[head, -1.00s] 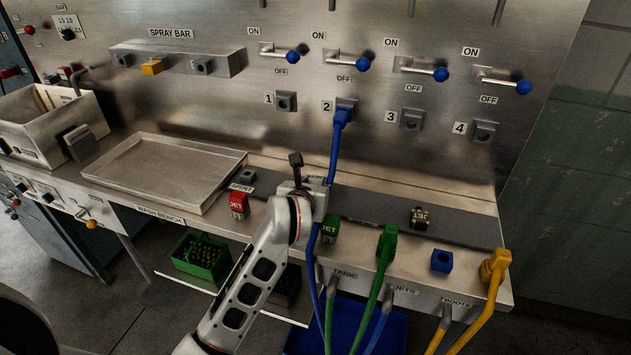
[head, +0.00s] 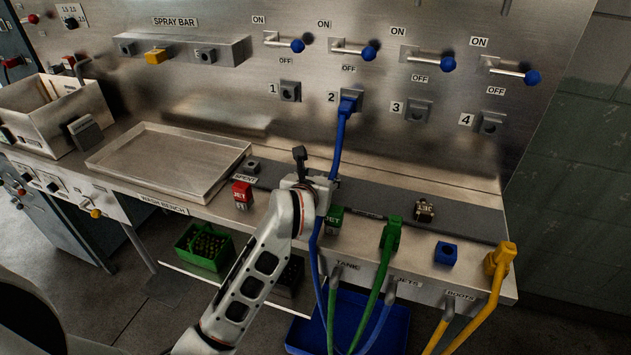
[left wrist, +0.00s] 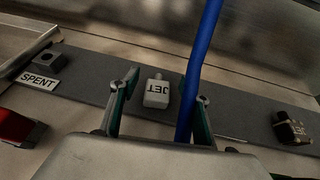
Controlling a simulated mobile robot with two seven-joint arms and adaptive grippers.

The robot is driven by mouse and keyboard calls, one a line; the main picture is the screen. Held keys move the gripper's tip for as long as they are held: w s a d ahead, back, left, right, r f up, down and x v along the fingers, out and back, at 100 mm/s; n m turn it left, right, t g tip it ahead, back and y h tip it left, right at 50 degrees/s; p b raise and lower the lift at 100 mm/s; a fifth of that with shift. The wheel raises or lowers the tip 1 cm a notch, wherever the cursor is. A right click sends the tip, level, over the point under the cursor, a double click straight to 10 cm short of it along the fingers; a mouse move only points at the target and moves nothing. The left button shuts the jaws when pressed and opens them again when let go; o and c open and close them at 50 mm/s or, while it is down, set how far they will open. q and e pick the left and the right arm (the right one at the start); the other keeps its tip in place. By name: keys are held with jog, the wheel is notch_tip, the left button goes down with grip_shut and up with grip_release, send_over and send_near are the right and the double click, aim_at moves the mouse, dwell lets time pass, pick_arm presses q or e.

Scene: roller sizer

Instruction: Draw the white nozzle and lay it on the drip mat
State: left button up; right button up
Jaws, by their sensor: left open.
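The white nozzle (left wrist: 157,93), marked JET, is on a dark grey strip (left wrist: 82,82) in the left wrist view. I take this strip, along the bench, to be the drip mat; it also shows in the head view (head: 465,217). My left gripper (left wrist: 164,92) is open, its fingers on either side of the nozzle, with clear gaps. A blue hose (left wrist: 198,75) runs up between the nozzle and the right-hand finger. In the head view my left gripper (head: 318,184) hides the nozzle. My right gripper is not in view.
A dark nozzle (head: 425,209) lies right on the strip. The blue hose (head: 339,150) rises to outlet 2, close to my gripper. Red (head: 242,194) and green (head: 333,220) blocks stand near the front edge. A shallow tray (head: 170,165) is at left.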

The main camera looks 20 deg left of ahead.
pick_arm(q)
jog(key=a+v, duration=0.1)
jog(key=v, duration=1)
jog(key=shift+s+d, duration=0.25)
jog(key=shift+d, duration=0.2)
jog(key=shift+r, duration=0.1)
